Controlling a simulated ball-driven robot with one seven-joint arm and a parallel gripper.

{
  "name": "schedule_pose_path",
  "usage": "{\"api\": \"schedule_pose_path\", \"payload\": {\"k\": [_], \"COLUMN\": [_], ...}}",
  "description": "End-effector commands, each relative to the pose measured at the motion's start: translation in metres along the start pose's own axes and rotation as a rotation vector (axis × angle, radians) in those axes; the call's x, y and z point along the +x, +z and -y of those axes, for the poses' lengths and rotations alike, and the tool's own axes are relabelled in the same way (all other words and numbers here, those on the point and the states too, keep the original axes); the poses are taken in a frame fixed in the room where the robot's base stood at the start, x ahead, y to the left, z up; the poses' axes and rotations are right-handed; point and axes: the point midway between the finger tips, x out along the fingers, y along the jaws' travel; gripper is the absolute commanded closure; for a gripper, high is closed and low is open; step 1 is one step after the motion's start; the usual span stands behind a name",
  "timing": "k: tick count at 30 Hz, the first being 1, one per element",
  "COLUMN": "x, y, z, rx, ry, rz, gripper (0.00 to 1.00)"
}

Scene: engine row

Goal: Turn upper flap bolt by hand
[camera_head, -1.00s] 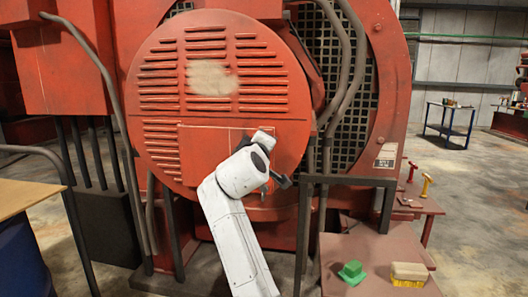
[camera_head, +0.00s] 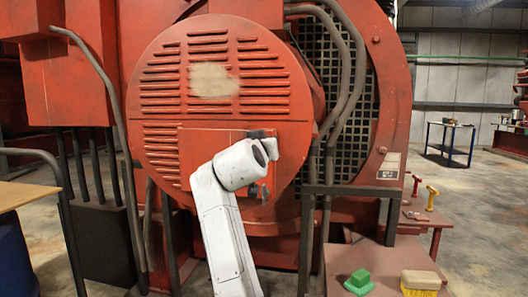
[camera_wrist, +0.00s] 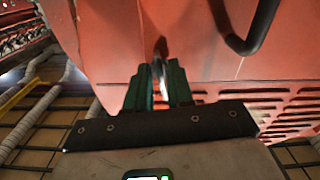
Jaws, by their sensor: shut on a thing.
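The flap (camera_head: 200,150) is a rectangular red panel on the large round slatted cover, and it looks closed in the head view. My gripper is at the flap's upper right, mostly hidden behind my white wrist in that view. In the wrist view my gripper (camera_wrist: 158,70) has its two green fingers close together against the red surface. They are shut on a small grey bolt (camera_wrist: 161,48), whose end shows between and just beyond the fingertips. The bolt's head is mostly hidden by the fingers.
A dark bent handle (camera_wrist: 247,42) sticks out near the bolt in the wrist view. Thick grey hoses (camera_head: 345,75) run right of the cover. A dark rail frame (camera_head: 350,190) stands beside my arm.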

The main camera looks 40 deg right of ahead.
Motion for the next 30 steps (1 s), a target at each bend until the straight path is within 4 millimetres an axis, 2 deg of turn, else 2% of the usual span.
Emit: {"api": "schedule_pose_path", "payload": {"k": [1, 12, 27, 28, 30], "x": [0.0011, 0.0016, 0.0017, 0.0017, 0.0016], "y": [0.006, 0.0046, 0.004, 0.004, 0.0034], "z": [-0.0001, 0.0, -0.0002, -0.0002, -0.0001], "rx": [0.028, 0.158, 0.173, 0.173, 0.173], "ry": [0.003, 0.004, 0.004, 0.004, 0.003], "rz": [0.009, 0.01, 0.009, 0.009, 0.008], "gripper": [1.0, 1.0, 1.0, 0.75, 0.69]}}
